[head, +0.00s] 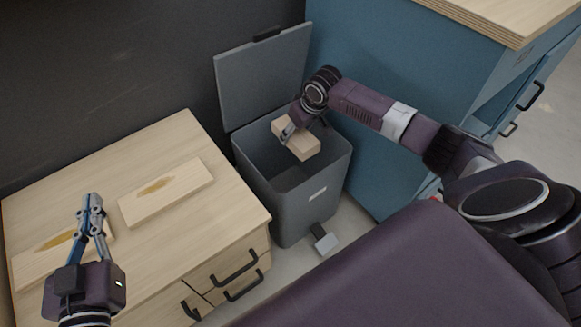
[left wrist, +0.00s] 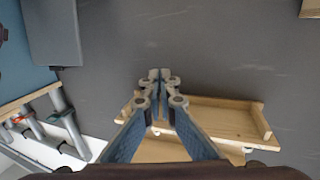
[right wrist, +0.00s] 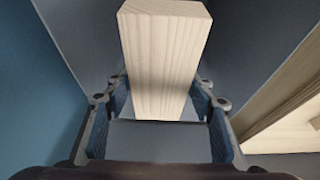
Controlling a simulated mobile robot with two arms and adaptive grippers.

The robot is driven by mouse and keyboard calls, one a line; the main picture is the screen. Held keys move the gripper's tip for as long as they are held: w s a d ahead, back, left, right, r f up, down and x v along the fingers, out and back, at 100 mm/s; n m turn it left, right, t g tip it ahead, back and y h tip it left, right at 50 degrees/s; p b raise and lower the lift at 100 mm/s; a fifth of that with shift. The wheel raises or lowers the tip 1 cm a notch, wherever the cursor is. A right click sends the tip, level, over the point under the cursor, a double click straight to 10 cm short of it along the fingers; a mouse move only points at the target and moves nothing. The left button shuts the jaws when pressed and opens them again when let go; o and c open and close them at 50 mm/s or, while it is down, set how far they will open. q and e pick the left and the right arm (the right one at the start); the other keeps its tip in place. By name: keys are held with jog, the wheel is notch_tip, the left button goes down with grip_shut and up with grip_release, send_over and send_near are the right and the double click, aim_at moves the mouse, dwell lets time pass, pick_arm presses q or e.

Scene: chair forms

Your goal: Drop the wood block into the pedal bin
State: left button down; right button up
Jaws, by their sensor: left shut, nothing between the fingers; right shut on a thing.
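The wood block (head: 302,142) is pale and rectangular. My right gripper (head: 289,134) is shut on it and holds it at the mouth of the grey pedal bin (head: 290,212). The block also shows between the fingers in the right wrist view (right wrist: 165,60). The bin's lid (head: 262,78) stands open at the back, and its pedal (head: 324,240) is at the front. How far the block is inside the rim is hard to tell. My left gripper (head: 91,203) is shut and empty above the wooden cabinet; its closed fingertips (left wrist: 158,76) show in the left wrist view.
A wooden drawer cabinet (head: 215,190) with black handles stands left of the bin. Flat boards with brownish marks lie on it, one of them near the middle (head: 165,193). A blue cabinet (head: 370,75) with a wooden top stands right of the bin. A dark wall is behind.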

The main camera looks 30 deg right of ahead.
pick_arm(q)
jog(key=shift+d+r+t, duration=0.15)
jog(key=shift+r+t, duration=0.15)
jog(key=shift+r, duration=0.5)
pick_arm(e)
jog(key=o, duration=1.4)
jog(key=shift+f, duration=0.1)
jog(key=v, duration=1.2)
